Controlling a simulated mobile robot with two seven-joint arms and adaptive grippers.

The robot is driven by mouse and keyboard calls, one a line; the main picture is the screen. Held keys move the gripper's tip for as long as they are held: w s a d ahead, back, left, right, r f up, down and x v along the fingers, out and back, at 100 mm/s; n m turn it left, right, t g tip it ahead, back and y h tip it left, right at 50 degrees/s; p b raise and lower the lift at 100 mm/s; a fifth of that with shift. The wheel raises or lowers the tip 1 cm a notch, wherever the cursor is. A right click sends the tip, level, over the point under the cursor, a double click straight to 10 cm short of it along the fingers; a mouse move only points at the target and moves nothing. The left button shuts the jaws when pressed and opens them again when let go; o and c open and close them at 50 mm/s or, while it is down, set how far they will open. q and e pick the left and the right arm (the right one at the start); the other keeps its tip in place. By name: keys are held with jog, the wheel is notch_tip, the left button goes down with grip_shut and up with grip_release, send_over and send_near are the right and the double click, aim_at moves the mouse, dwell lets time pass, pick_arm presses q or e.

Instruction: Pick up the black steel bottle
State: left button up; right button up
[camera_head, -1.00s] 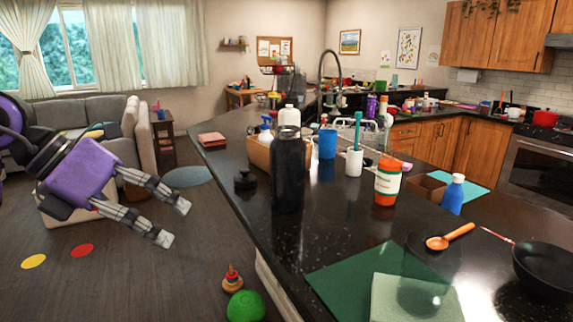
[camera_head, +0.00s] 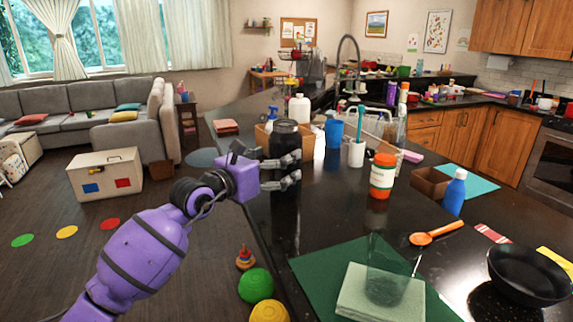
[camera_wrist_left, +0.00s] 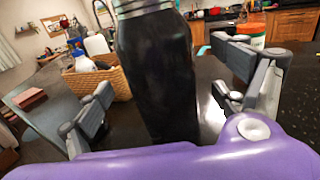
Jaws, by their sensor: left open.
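The black steel bottle (camera_head: 285,138) stands upright on the dark counter near its left edge. In the left wrist view the bottle (camera_wrist_left: 157,75) fills the middle, its top cut off by the frame. My left gripper (camera_head: 293,168) is open at the bottle, reaching across its lower body in the head view. In the left wrist view the open gripper (camera_wrist_left: 160,88) has fingers on either side of the bottle, with gaps showing beside it. My right gripper is in neither view.
A wicker basket (camera_wrist_left: 118,82) with bottles is close behind the bottle. A blue cup (camera_head: 334,133), a white cup with a brush (camera_head: 356,154) and an orange-white jar (camera_head: 382,176) stand to the right. A green mat (camera_head: 312,272) lies nearer.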

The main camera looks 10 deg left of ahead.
pick_arm(q)
jog(key=x, duration=0.4)
jog(key=shift+w, duration=0.15)
jog(key=shift+r, duration=0.1)
jog(key=c, duration=2.1)
jog(key=shift+r, duration=0.2)
